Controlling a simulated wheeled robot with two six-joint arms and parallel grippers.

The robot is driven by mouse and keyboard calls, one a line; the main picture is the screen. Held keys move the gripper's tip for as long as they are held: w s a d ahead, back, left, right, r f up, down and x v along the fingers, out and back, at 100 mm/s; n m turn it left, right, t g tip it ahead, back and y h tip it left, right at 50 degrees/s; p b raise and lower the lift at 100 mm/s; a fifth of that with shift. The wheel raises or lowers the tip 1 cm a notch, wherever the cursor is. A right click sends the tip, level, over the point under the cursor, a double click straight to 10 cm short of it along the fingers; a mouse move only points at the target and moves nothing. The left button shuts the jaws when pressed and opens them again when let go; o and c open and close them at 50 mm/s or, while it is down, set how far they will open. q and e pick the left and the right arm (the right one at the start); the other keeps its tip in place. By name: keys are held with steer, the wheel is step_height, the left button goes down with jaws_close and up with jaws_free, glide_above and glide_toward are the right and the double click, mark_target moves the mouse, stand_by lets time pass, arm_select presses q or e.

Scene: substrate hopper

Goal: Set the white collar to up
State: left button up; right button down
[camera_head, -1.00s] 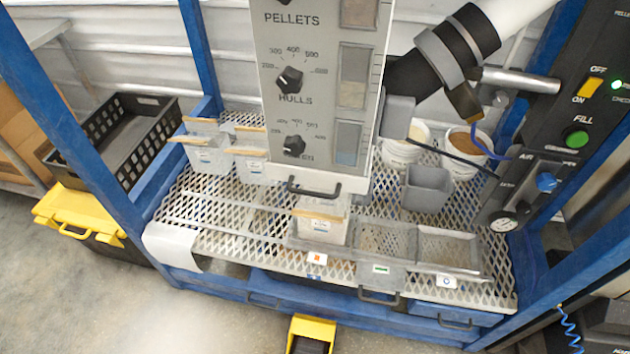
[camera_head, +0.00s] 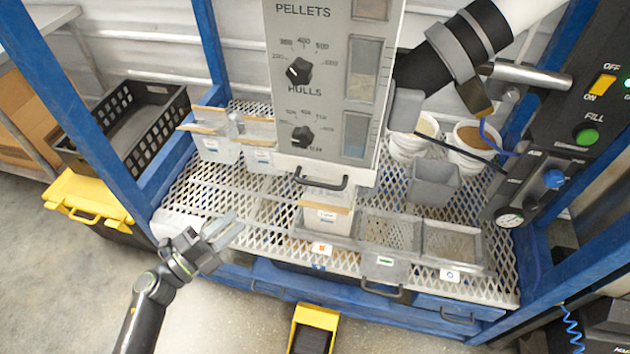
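I cannot pick out a white collar with certainty. On the black panel at the right are a blue knob (camera_head: 553,179) beside the AIR label and a round white-faced gauge (camera_head: 509,219) below it. A grey band (camera_head: 449,53) circles the black hose at the upper right, where a white pipe joins it. My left gripper (camera_head: 236,224) is at the lower left, over the front left edge of the mesh shelf. Its two fingers look apart, with nothing between them. It is far from the panel and the hose. My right gripper is not in view.
The grey hopper box (camera_head: 328,110) with two black dials hangs over the mesh shelf (camera_head: 190,190). A filled container (camera_head: 326,219), trays (camera_head: 450,243) and white buckets (camera_head: 470,150) stand there. Blue posts (camera_head: 85,110) frame it. A black crate (camera_head: 135,125) is at left.

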arm_select(q)
steer(key=s+d+r+m+g+h, duration=0.2)
steer(key=d+r+m+g+h, duration=0.1)
steer(key=r+m, duration=0.25)
steer(key=p, duration=0.4)
glide_toward(315, 182)
steer(key=shift+g, duration=0.4)
steer(key=x, duration=1)
steer(key=shift+w+a+f, duration=0.1)
steer(key=shift+w, duration=0.05)
jaws_close()
